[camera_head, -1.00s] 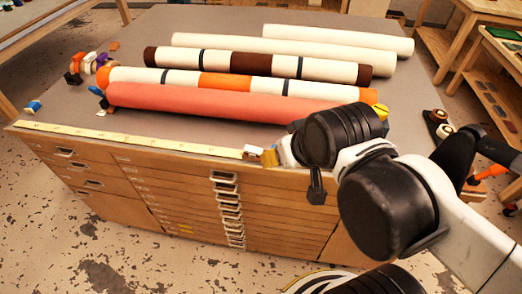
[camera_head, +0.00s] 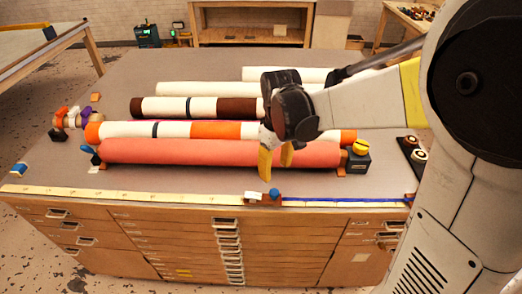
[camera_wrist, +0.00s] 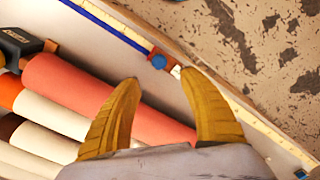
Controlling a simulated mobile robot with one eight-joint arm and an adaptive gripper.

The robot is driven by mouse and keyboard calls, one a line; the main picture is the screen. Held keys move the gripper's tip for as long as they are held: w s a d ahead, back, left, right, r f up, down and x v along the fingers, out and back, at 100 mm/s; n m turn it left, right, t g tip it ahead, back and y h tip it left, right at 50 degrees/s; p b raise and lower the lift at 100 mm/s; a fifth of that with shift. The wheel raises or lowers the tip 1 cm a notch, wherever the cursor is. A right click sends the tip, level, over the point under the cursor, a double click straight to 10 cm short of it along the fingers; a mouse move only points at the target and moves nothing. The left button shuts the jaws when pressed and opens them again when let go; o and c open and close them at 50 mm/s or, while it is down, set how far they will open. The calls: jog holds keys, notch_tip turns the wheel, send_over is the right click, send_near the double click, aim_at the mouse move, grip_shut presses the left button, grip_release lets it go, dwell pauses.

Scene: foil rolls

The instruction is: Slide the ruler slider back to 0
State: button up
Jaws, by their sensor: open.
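The ruler (camera_head: 120,194) is a pale yellow strip along the front edge of the cabinet top, with a blue stretch to the right of its slider. The slider (camera_head: 272,196), a brown block with a blue knob and a white piece on its left, sits near the ruler's middle. In the wrist view the slider (camera_wrist: 158,60) lies just beyond the fingertips. My gripper (camera_head: 276,158) is above the front of the pink roll, behind the slider and apart from it. Its yellow fingers are open and empty; they also show in the wrist view (camera_wrist: 165,85). The ruler's numbers are unreadable.
The pink roll (camera_head: 200,152) lies behind the ruler, with several white, orange and brown rolls beyond. A dark block with a yellow knob (camera_head: 359,155) stands at the pink roll's right end.

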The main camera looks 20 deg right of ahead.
aim_at(274, 191)
notch_tip(274, 191, down, 11)
jog(key=b, duration=0.3)
jog(key=shift+d, duration=0.1)
grip_shut()
